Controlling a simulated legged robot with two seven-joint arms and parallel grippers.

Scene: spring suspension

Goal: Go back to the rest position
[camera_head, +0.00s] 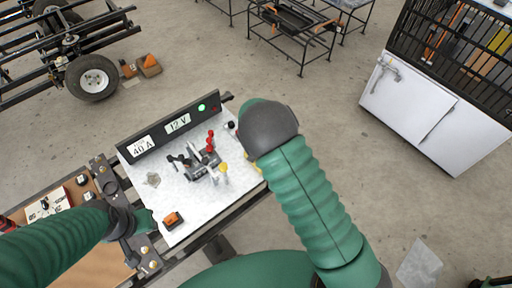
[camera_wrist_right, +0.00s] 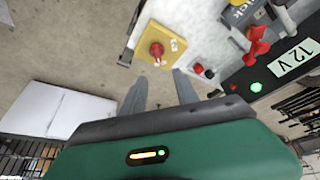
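My right arm comes in from the lower right of the head view and bends over the right edge of the white work plate (camera_head: 180,200); its gripper is hidden there. In the right wrist view my right gripper (camera_wrist_right: 159,78) has its two grey fingers apart with nothing between them. They point toward a yellow box with a red knob (camera_wrist_right: 156,50), apart from it as far as I can see. My left arm comes in from the left, low over the bench. Its end is near the plate's left edge, and its fingers cannot be made out.
A dark panel (camera_head: 175,125) marked 12 V, with a green light, runs along the back. A white cabinet (camera_head: 410,100) stands at the right. Open floor lies between.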

